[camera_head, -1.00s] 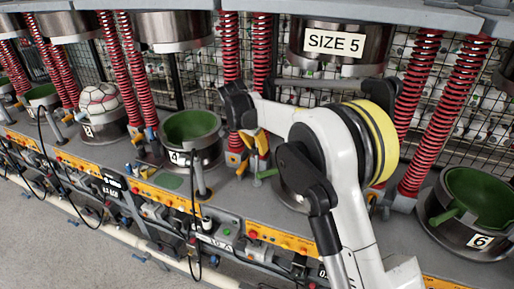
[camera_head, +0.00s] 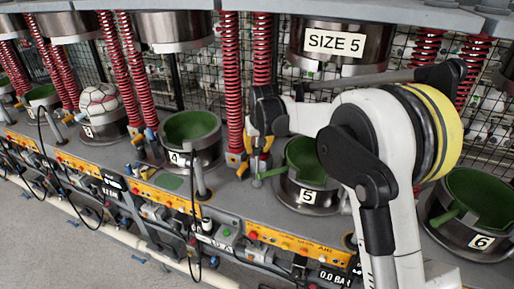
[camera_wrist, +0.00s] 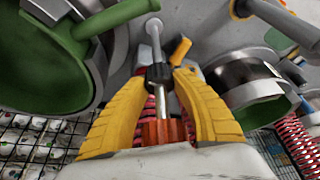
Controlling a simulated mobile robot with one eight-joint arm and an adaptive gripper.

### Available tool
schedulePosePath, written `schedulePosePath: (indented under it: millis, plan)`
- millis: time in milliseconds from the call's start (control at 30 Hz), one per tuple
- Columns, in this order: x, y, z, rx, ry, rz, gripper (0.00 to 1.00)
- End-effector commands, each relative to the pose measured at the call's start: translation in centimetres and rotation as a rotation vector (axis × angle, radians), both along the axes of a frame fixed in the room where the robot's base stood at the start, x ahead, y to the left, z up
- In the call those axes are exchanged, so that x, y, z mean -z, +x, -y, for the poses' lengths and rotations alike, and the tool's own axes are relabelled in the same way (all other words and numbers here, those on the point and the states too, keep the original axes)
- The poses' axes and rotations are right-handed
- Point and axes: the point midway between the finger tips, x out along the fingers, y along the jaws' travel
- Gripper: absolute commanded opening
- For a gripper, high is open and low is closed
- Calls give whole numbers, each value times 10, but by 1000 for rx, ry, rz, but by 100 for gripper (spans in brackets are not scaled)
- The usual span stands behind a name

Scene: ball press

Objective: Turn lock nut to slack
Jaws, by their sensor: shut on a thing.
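My gripper (camera_head: 258,176) reaches down beside the green bowl (camera_head: 302,160) of station 5, near its green handle. In the wrist view my yellow fingers (camera_wrist: 164,76) are shut on a dark collar (camera_wrist: 158,74) around a metal rod (camera_wrist: 155,35) with a round end. This collar looks like the lock nut, but the fingers hide much of it. An orange tab (camera_wrist: 180,50) sticks out by the right fingertip. The green bowl (camera_wrist: 55,60) also fills the wrist view's upper left.
Red springs (camera_head: 232,85) rise close behind my gripper. The station 4 bowl (camera_head: 190,137) stands to the left, station 6 (camera_head: 475,205) to the right. The SIZE 5 press head (camera_head: 335,45) hangs above. A control panel (camera_head: 285,240) runs along the front edge.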

Motion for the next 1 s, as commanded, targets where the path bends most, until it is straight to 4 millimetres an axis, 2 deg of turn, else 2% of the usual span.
schedulePosePath:
  millis: [433, 1000]
  plan:
    - [1, 0, 0, -265, -1, -2, 2]
    - [1, -1, 0, -319, -1, -3, 2]
